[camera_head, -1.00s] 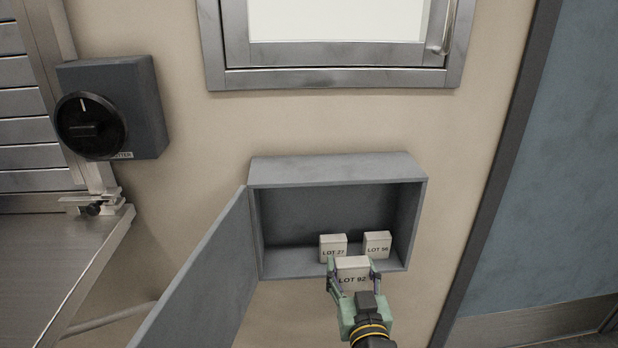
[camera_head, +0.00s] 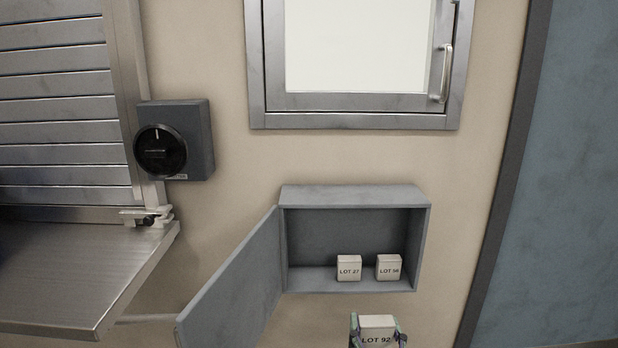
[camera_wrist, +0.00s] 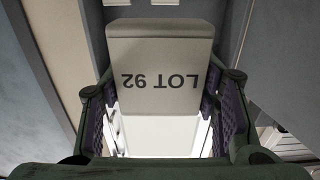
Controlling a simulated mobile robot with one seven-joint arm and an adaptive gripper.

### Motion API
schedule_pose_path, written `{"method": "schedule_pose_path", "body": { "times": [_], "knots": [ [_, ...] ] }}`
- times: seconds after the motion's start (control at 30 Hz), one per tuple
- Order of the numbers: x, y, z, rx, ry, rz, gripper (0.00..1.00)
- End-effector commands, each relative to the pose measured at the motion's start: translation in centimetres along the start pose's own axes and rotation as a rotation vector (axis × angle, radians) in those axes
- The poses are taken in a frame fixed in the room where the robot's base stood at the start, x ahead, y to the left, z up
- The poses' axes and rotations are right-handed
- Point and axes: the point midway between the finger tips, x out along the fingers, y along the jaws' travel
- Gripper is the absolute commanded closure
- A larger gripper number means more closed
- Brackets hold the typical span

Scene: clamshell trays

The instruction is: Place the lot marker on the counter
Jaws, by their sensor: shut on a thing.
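The lot marker (camera_head: 377,327) is a pale block reading LOT 92. My gripper (camera_head: 378,335) is shut on it, with a finger at each side, below and in front of the open wall box at the bottom of the head view. In the wrist view the marker (camera_wrist: 160,60) shows upside down between the purple-padded fingers of my gripper (camera_wrist: 163,105). The steel counter (camera_head: 75,275) is at the left in the head view, below a slatted shutter, well apart from my gripper.
The grey wall box (camera_head: 352,194) has its door (camera_head: 235,280) swung open to the left, between my gripper and the counter. LOT 27 (camera_head: 349,268) and LOT 56 (camera_head: 389,267) stand inside. A dark rotary switch (camera_head: 175,140) is above the counter's right end. The visible counter top is mostly clear.

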Motion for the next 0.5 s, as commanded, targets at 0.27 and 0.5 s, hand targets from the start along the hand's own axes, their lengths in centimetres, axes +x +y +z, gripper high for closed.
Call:
{"method": "schedule_pose_path", "body": {
  "times": [0.27,0.5],
  "knots": [
    [2.2,0.1,3.0,0.002,-0.005,0.014,0.73],
    [6.1,-0.3,9.7,0.001,-0.007,0.048,0.73]
  ]
}}
